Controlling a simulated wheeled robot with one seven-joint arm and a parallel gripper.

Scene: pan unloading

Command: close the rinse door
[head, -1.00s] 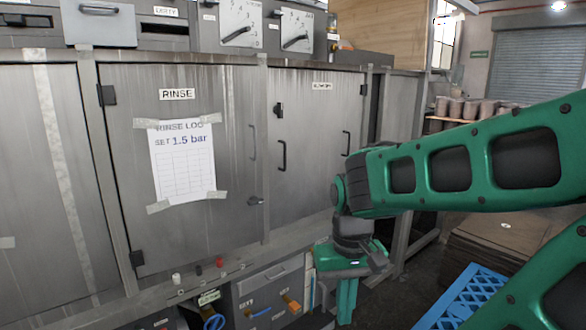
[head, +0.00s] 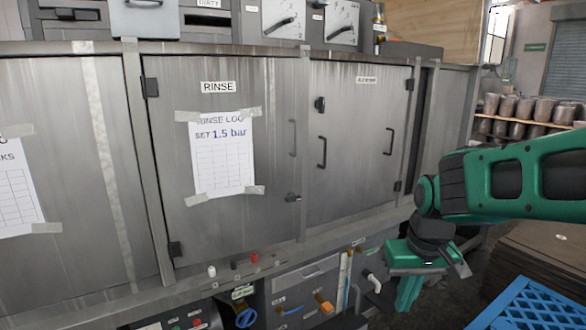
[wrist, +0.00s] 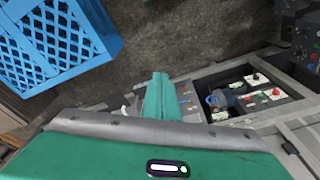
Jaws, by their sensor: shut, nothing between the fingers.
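The rinse door (head: 270,165) is a grey metal panel with a RINSE label (head: 217,87) and a taped log sheet (head: 222,155). In the head view it looks flush with its frame, with hinges on its left edge. Its bar handle (head: 292,138) and a dark latch (head: 293,197) are near its right edge. I cannot tell whether the latch is engaged. My gripper (head: 408,292) is to the right of the door and lower, apart from it. It points down, shut and empty. In the wrist view my gripper (wrist: 158,92) shows its fingers together.
Another closed door (head: 355,140) with its own handle stands right of the rinse door. A blue crate (head: 540,305) is at lower right and also shows in the wrist view (wrist: 50,40). Bare floor lies beside the crate.

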